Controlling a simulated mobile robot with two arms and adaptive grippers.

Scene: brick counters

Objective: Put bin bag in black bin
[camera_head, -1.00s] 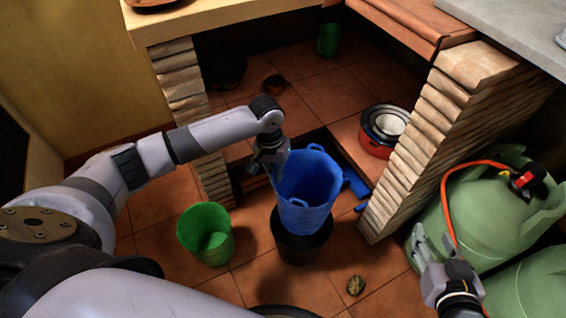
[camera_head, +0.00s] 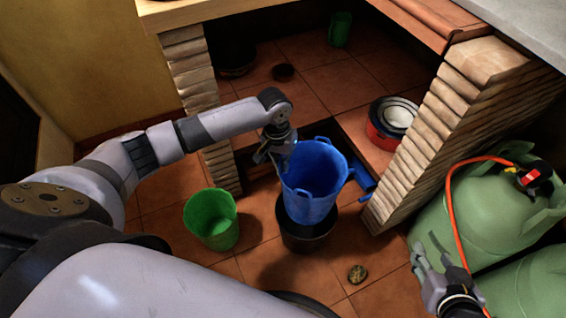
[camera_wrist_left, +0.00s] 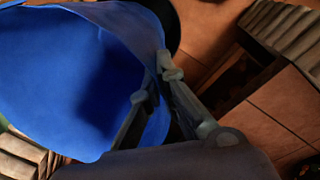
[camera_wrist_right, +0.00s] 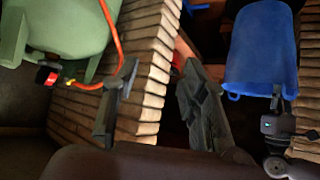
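The bin bag (camera_head: 315,180) is blue, upright and open at the top, with loop handles. In the head view it overlaps the opening of the black bin (camera_head: 305,237) on the floor. Its lower end hides much of that opening, so I cannot tell how far inside it is. My left gripper (camera_head: 281,158) is at the bag's left rim. In the left wrist view its fingers (camera_wrist_left: 153,86) are closed on the blue bag's edge (camera_wrist_left: 80,80). My right gripper (camera_head: 438,262) is open and empty, apart from the bag, near the gas bottles.
A green bucket (camera_head: 211,220) stands left of the black bin. A small round object (camera_head: 357,273) lies on the floor in front. Green gas bottles (camera_head: 477,215) with an orange hose stand at right. A brick pillar (camera_head: 440,130) and stacked bowls (camera_head: 390,122) are right of the bag.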

